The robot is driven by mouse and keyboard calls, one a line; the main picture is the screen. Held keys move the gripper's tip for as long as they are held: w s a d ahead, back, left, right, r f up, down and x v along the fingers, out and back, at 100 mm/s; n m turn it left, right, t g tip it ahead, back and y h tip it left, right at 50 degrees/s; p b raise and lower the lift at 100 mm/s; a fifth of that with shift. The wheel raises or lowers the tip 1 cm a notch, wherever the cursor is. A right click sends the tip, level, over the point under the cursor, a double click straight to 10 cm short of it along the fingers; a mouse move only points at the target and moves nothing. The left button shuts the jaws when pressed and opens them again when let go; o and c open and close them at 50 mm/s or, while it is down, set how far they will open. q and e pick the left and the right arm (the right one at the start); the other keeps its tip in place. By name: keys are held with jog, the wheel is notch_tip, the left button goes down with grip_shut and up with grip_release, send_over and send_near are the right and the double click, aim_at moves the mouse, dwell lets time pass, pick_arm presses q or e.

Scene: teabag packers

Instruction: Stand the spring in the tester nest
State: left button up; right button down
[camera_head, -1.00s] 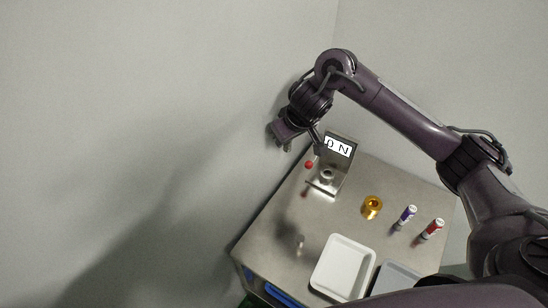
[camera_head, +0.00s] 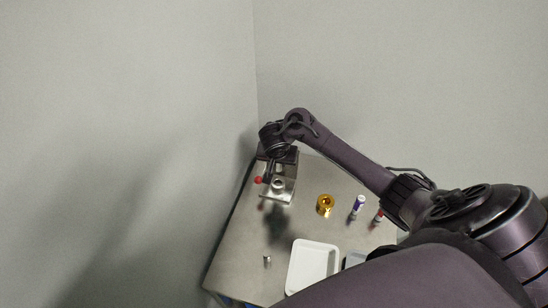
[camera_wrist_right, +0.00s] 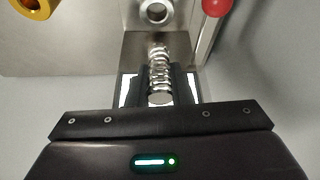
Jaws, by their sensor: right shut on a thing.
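The silver coil spring (camera_wrist_right: 159,70) is held between the dark fingers of my right gripper (camera_wrist_right: 160,88) in the right wrist view. Its far end points toward the nest, a round metal ring (camera_wrist_right: 155,12) on the tester, and appears apart from it. In the head view the tester (camera_head: 285,197) stands at the table's far left corner, with the nest (camera_head: 278,184) on its base. My right gripper (camera_head: 277,155) is over the tester's back and hides its display; the spring cannot be made out there. My left gripper is not in view.
A red-knobbed lever (camera_wrist_right: 214,8) rises beside the nest. A gold ring-shaped part (camera_head: 325,205), a blue-and-white cylinder (camera_head: 358,204) and a red one (camera_head: 379,216) stand right of the tester. A white tray (camera_head: 292,277) and small metal cylinder (camera_head: 267,259) are nearer the front.

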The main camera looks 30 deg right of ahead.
jog(key=shift+s+r+p, duration=0.1)
jog(key=shift+p, duration=0.3)
jog(key=b, duration=0.4)
send_over(279, 178)
jog(key=shift+s+a+f, duration=0.15)
jog(key=shift+f, duration=0.85)
jog(key=shift+s+a+f, duration=0.15)
jog(key=shift+f, duration=0.85)
jog(key=shift+s+a+f, duration=0.15)
jog(key=shift+f, duration=0.85)
jog(key=shift+p, duration=0.45)
jog(key=shift+p, duration=0.5)
jog(key=shift+f+b, duration=0.65)
jog(key=shift+f, duration=0.35)
jog(key=c, duration=1.2)
grip_release()
